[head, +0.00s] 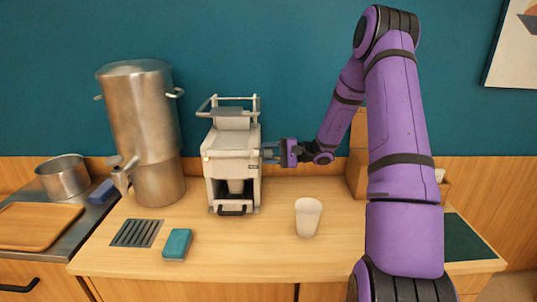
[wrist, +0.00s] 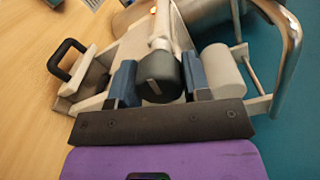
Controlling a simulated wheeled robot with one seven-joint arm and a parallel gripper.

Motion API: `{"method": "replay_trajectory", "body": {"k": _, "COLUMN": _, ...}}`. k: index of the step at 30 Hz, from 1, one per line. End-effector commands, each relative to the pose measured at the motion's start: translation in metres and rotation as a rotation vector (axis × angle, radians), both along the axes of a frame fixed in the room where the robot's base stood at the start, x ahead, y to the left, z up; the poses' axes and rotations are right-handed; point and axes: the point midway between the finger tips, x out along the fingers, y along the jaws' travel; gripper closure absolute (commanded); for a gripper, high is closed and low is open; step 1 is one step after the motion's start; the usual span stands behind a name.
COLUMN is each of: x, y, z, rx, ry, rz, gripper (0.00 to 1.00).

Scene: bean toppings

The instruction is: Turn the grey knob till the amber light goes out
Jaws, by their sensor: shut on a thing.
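The cream machine (head: 232,145) stands on the wooden counter, and its side faces my gripper (head: 270,152). In the wrist view the dark grey round knob (wrist: 160,78), with a pale line on its face, sits between the two blue fingers of my gripper (wrist: 162,84). The fingers are shut on the knob from both sides. In the head view the knob is hidden by the gripper. A small amber spot (wrist: 153,10) shows at the top of the wrist view; it looks like the light, glowing.
A steel urn (head: 140,125) with a tap stands left of the machine. A white cup (head: 308,217) stands to the right in front. A teal sponge (head: 177,244) and a dark drain grate (head: 137,233) lie at the front left. The counter between sponge and cup is clear.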

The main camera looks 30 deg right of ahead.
Motion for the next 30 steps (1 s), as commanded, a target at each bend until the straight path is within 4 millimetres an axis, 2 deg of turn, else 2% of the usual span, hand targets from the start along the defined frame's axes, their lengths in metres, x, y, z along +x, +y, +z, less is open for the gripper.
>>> {"method": "replay_trajectory", "body": {"k": 15, "x": -0.0009, "y": -0.0009, "z": -0.0014, "rx": -0.249, "ry": -0.363, "rz": -0.002, "gripper": 0.8}}
{"method": "replay_trajectory", "body": {"k": 30, "x": -0.0008, "y": -0.0009, "z": -0.0015, "rx": -0.351, "ry": -0.513, "rz": -0.001, "gripper": 0.8}}
